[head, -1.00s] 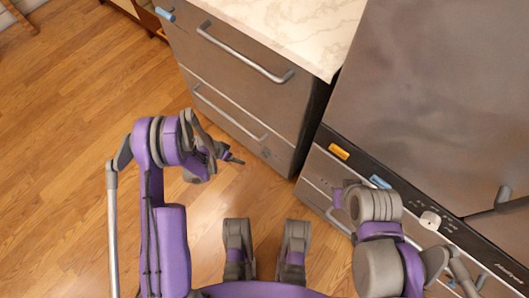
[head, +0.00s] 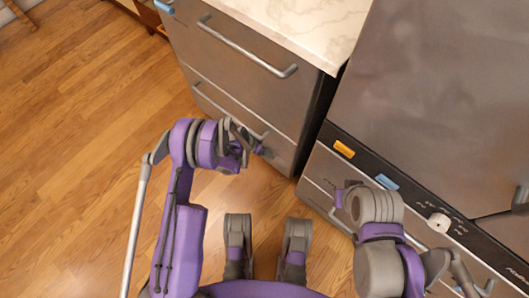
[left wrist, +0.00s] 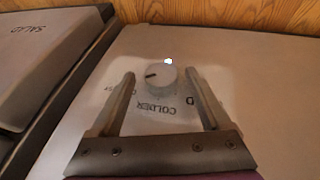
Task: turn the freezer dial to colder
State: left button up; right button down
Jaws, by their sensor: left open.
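The freezer dial (left wrist: 160,82) is a round pale knob with a dark pointer mark in the left wrist view. The label COLDER (left wrist: 158,108) is printed beside it, upside down in that view. My left gripper (left wrist: 160,74) is open, with one finger on each side of the dial in the picture. I cannot tell if the fingers touch it. In the head view my left gripper (head: 260,150) is at the lower front of the drawer unit and hides the dial. My right arm is at the right, before the other appliance; its fingers are not clear.
The drawer unit (head: 225,75) has two bar handles and a marble top (head: 290,30). A lower front with SALAD lettering (left wrist: 35,30) lies beside the dial panel. At the right is a steel appliance (head: 440,110) with a white knob (head: 438,222). Wood floor (head: 80,130) is open at left.

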pick_arm(q)
jog(key=shift+w+d+f, duration=0.1)
jog(key=shift+f, duration=0.3)
grip_shut()
dwell(0.4)
jog(key=shift+w+a+f+n+g+h, duration=0.15)
jog(key=shift+n+g+h, duration=0.2)
jog(key=shift+g+h, duration=0.75)
jog(key=shift+w+a+f+n+g+h, duration=0.15)
jog(key=shift+n+g+h, duration=0.3)
jog(key=shift+h, duration=1.25)
jog(key=shift+s+r+g, duration=0.1)
jog(key=shift+s+g, duration=0.05)
jog(key=shift+g, duration=0.1)
